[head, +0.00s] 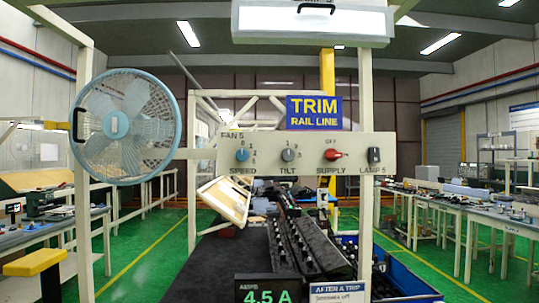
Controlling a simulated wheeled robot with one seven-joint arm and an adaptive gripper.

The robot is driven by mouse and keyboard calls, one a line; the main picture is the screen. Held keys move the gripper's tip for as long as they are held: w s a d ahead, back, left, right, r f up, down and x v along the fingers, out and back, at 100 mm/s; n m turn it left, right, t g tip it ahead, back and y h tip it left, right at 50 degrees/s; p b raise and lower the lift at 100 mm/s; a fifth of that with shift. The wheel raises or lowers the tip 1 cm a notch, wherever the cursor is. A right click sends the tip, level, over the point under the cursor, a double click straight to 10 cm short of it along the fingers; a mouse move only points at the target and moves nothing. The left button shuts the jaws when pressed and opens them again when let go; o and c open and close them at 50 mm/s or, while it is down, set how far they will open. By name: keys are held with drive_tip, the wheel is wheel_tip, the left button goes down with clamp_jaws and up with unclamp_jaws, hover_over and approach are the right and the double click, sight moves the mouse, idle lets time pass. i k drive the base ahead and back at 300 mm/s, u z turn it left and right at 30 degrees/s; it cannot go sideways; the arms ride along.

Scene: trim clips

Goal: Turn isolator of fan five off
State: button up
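A pale panel (210,154) marked FAN 5 runs across the middle of the head view. On it, a red knob (331,155) labelled SUPPLY has the word OFF above it. Its handle lies roughly sideways, pointing right, away from the OFF mark. A blue SPEED knob (241,155) and a grey TILT knob (288,155) sit to its left. A dark LAMP 5 switch (374,155) sits to its right. The blue caged fan (151,126) hangs left of the panel; I cannot tell if it is turning. My gripper is not in view.
A display (267,290) reading 4.5 A and a notice (337,291) headed AFTER A TRIP stand below the panel. Pale upright posts (84,200) and (366,220) frame the station. Dark trim parts (300,250) lie behind. Benches (470,205) line the right.

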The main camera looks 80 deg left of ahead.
sight(331, 155)
drive_tip(key=z, duration=0.7)
drive_tip(key=k, duration=1)
drive_tip(key=u, duration=2.05)
